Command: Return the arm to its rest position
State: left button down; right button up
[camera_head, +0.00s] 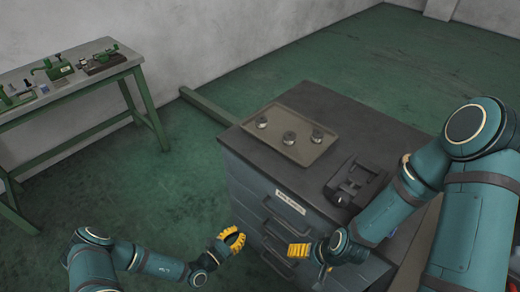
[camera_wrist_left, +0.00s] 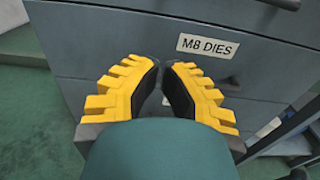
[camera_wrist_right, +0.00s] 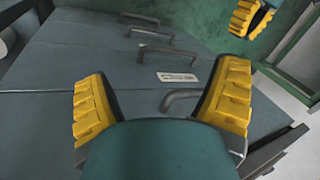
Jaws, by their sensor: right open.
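My left gripper (camera_head: 236,242) is in front of the grey drawer cabinet (camera_head: 245,196), beside its drawer fronts. In the left wrist view its yellow fingers (camera_wrist_left: 161,68) lean inward with their tips close together and nothing visible between them. I cannot tell whether they are fully shut. My right gripper (camera_head: 299,250) is in front of the drawers, to the right of the left one. In the right wrist view its fingers (camera_wrist_right: 155,85) are wide apart and empty, with drawer fronts beyond. My right arm reaches past the cabinet's right side.
On the cabinet top, a tray (camera_head: 268,142) holds three round metal parts; a dark fixture (camera_head: 354,183) stands to its right. A label (camera_wrist_left: 208,46) reads "M8 DIES" near the drawer handles (camera_wrist_right: 182,98). A workbench (camera_head: 75,88) with tools is at the left.

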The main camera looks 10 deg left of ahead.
pick_arm(q)
jog(key=s+d+r+m+g+h, duration=0.1)
jog(key=s+d+r+m+g, duration=0.1)
jog(key=s+d+m+g, duration=0.4)
jog(key=s+d+r+m+g, duration=0.2)
jog(key=s+m+g, duration=0.6)
jog(key=m+g, duration=0.2)
jog(key=w+a+r+m+t+y, duration=0.3)
jog(key=a+r+m+y, duration=0.2)
jog(key=r+m+y, duration=0.3)
jog(key=m, duration=0.2)
jog(key=shift+a+r+m, duration=0.2)
jog(key=shift+r+m, duration=0.1)
